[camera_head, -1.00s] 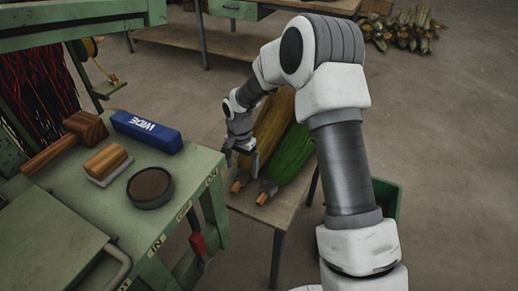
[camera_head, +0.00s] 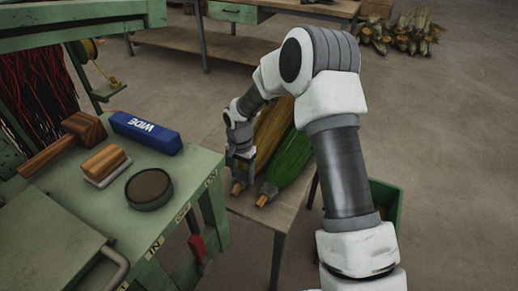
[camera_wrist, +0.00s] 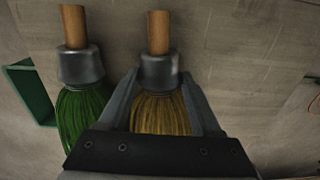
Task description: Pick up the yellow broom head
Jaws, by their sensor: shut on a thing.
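The yellow broom head (camera_head: 270,128) lies on a small wooden table (camera_head: 272,216), its wooden stub toward the front. In the wrist view its bristles (camera_wrist: 160,115) and grey collar show between my gripper's fingers. My gripper (camera_head: 238,182) is shut on the yellow broom head near the collar; it also shows in the wrist view (camera_wrist: 161,88). The arm hides part of the broom head in the head view. A green broom head (camera_head: 289,160) lies beside it on the right; it shows at the left in the wrist view (camera_wrist: 82,110).
A green machine table (camera_head: 100,205) stands at the left, with a mallet (camera_head: 65,145), a blue WIDE box (camera_head: 146,131), a brush (camera_head: 106,165) and a round dish (camera_head: 149,188). A green bin (camera_head: 386,204) stands at the right.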

